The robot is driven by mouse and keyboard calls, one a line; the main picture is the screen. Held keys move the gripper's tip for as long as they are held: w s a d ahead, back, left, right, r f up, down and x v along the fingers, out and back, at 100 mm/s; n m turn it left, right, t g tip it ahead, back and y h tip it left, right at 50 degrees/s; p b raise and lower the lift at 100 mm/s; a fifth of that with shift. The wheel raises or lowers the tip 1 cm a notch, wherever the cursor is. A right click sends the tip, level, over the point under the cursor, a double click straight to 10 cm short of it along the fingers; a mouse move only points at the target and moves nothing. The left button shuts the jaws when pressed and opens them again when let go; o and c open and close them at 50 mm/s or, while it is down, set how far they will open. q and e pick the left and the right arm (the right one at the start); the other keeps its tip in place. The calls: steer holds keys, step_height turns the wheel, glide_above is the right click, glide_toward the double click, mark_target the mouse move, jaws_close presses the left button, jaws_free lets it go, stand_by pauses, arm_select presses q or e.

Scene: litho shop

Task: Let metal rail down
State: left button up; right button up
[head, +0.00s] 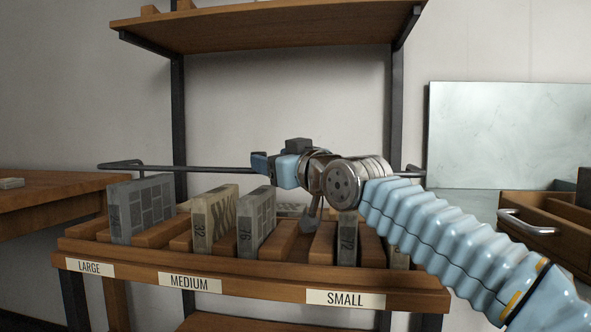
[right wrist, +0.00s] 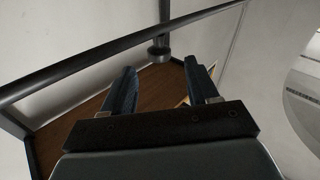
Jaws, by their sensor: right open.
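The metal rail (head: 210,169) is a thin dark bar running across the front of the rack above the slotted shelf, with a bent end at the left. My right gripper (head: 259,163) reaches in from the right and points left, close to the rail and overlapping its middle in the head view. In the right wrist view its two fingers (right wrist: 163,80) are spread with nothing between them. A dark bar (right wrist: 75,70), apparently the rail, crosses just past the fingertips; I cannot tell whether they touch. My left gripper is not in view.
Several lithography stones, such as one grey slab (head: 140,208), stand in the slotted wooden shelf (head: 250,287) labelled LARGE, MEDIUM and SMALL. An upper shelf (head: 270,30) hangs above. A wooden table (head: 45,192) is left; a drawer with a metal handle (head: 528,222) is right.

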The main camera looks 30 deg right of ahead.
steer(key=s+d, duration=0.1)
steer(key=s, duration=0.7)
steer(key=shift+s+f, duration=0.35)
steer(key=shift+d, duration=0.1)
